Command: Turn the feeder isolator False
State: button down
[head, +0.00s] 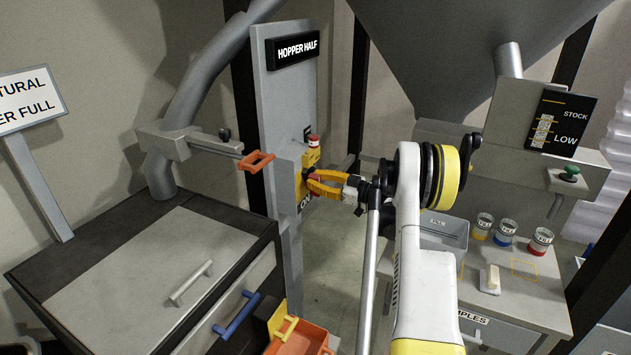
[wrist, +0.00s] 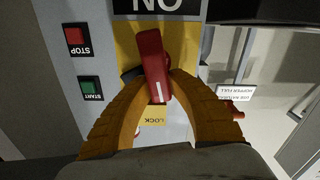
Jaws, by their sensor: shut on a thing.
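The feeder isolator is a red handle (wrist: 152,55) on a yellow plate (wrist: 127,45), mounted on the grey post (head: 275,110) in the head view. The plate shows there too, beside the post's edge (head: 311,158). In the wrist view the handle runs nearly upright in the picture, slightly tilted, with a white mark at its lower end. My gripper (wrist: 154,85) has its orange fingers shut on the handle, one on each side. In the head view my gripper (head: 313,181) reaches the plate from the right. An ON label (head: 305,202) is below the plate; lettering above is partly hidden.
Red STOP (wrist: 76,39) and green START (wrist: 90,88) buttons are left of the plate in the wrist view. An orange-handled slide gate (head: 257,160) sticks out left of the post. A bench (head: 520,300) with several tins stands right; a cabinet (head: 150,260) stands left.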

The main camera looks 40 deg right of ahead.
aim_at(301, 186)
jog(key=n, duration=0.1)
jog(key=n+b, duration=0.1)
jog(key=n, duration=0.1)
jog(key=a+n, duration=0.1)
jog(key=shift+s+f+n, duration=0.15)
jog(key=shift+f+n, duration=0.1)
jog(key=shift+n, duration=0.05)
jog(key=n, duration=0.1)
jog(key=n+b, duration=0.1)
jog(key=n, duration=0.1)
jog(key=shift+s+a+f+n, duration=0.1)
jog(key=shift+a+f+n, duration=0.1)
jog(key=shift+f+n, duration=0.1)
jog(key=n, duration=0.1)
jog(key=n+b, duration=0.1)
jog(key=n, duration=0.1)
jog(key=shift+s+a+f+n, duration=0.1)
jog(key=shift+a+f+n, duration=0.05)
jog(key=shift+f+n, duration=0.15)
jog(key=shift+a+f+n+b, duration=0.1)
jog(key=shift+f+n+b, duration=0.15)
jog(key=shift+n, duration=0.65)
jog(key=shift+f+n+b, duration=0.1)
jog(key=shift+n+b, duration=0.1)
jog(key=shift+n, duration=0.7)
jog(key=c, duration=1.2)
grip_release()
